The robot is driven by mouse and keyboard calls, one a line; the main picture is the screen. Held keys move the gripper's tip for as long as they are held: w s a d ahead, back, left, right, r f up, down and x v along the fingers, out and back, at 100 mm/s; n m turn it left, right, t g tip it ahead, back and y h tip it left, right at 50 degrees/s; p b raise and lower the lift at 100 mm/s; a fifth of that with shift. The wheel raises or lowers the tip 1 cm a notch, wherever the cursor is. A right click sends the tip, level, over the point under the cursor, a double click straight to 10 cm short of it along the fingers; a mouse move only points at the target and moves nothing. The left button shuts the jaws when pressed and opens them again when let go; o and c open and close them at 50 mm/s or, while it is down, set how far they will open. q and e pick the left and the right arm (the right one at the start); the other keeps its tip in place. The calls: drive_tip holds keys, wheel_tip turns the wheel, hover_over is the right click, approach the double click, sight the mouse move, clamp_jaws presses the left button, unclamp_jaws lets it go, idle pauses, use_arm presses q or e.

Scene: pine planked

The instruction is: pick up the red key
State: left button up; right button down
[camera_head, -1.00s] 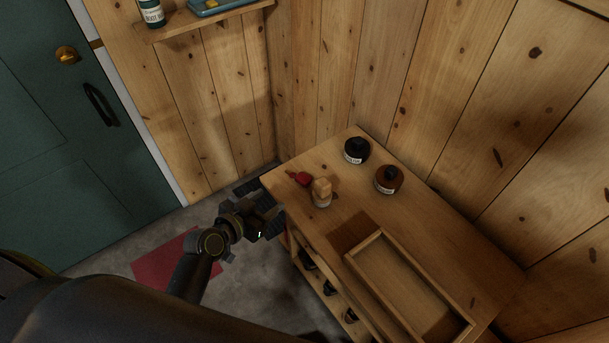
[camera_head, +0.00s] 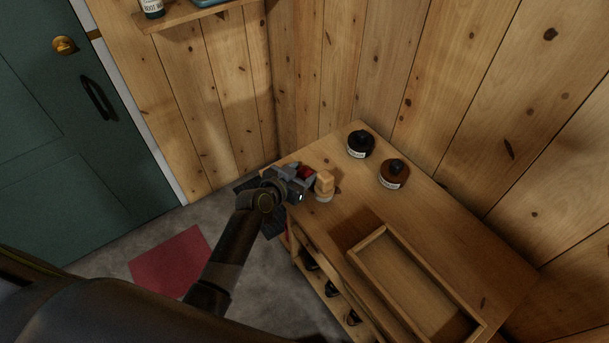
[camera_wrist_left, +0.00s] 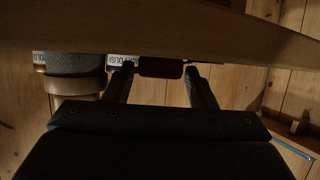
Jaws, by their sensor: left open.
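The red key (camera_head: 305,171) lies on the wooden cabinet top near its far left corner, partly hidden by my left gripper in the head view. My left gripper (camera_head: 302,176) is open at the key. In the left wrist view the key's red head (camera_wrist_left: 161,67) sits between the two fingertips of the left gripper (camera_wrist_left: 161,75), with a thin dark part reaching right past the right fingertip. I cannot tell whether the fingers touch it. My right gripper is not in view.
A small jar with a tan top (camera_head: 324,185) stands close right of the gripper. A black jar (camera_head: 360,144) and a brown jar (camera_head: 394,174) stand further back. An open wooden tray (camera_head: 412,287) lies at the front right. The wooden wall (camera_head: 390,70) rises behind.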

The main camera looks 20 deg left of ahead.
use_arm(q)
drive_tip(key=shift+w+d+f, duration=0.15)
drive_tip(key=shift+w, duration=0.2)
drive_tip(key=shift+s, duration=0.1)
drive_tip(key=shift+c, duration=0.3)
